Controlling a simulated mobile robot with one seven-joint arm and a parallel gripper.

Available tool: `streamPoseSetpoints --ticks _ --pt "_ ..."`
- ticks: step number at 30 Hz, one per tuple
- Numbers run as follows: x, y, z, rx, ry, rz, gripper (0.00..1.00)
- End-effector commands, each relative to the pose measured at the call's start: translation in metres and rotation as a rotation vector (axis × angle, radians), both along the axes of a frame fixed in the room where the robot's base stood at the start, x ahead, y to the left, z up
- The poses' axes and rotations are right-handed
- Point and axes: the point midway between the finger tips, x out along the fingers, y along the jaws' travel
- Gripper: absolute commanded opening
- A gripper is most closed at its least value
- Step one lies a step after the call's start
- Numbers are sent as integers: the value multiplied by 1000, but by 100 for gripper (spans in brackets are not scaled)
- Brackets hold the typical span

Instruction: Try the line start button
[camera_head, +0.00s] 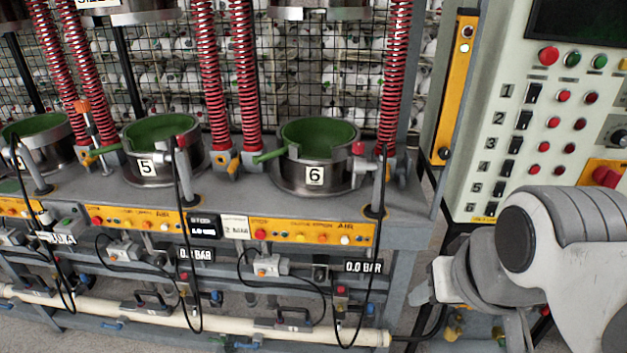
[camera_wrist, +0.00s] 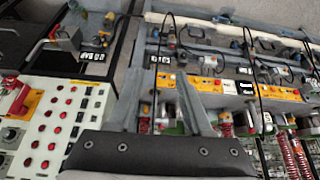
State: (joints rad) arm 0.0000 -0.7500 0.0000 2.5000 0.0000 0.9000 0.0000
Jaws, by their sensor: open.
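The cream control panel (camera_head: 520,140) stands at the right of the head view, below a dark screen. Its top row has a red button (camera_head: 548,56), a green button (camera_head: 573,58) and a second green button (camera_head: 600,61). Their labels are too small to read, so I cannot tell which is line start. The panel also shows at the left of the wrist view (camera_wrist: 50,130), turned over. My gripper (camera_wrist: 157,78) is open and empty, its fingers apart. In the head view it is low, left of my arm and below the panel, touching no button.
Press stations with green-lined pots stand at left and centre, including pot 6 (camera_head: 318,165). An orange button strip (camera_head: 300,232) runs along the bench front. A yellow post (camera_head: 456,85) stands beside the panel. A large red knob (camera_head: 606,176) projects at the panel's lower right.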

Motion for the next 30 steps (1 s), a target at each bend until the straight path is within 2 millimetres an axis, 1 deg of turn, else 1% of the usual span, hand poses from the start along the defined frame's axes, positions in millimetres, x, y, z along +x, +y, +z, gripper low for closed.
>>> streamPoseSetpoints --ticks 1,5,6,9,30 --pt "0 0 0 0 0 0 46" --pt "0 0 0 0 0 0 23" --pt "0 0 0 0 0 0 16" --pt "0 0 0 0 0 0 0" --pt "0 0 0 0 0 0 0"
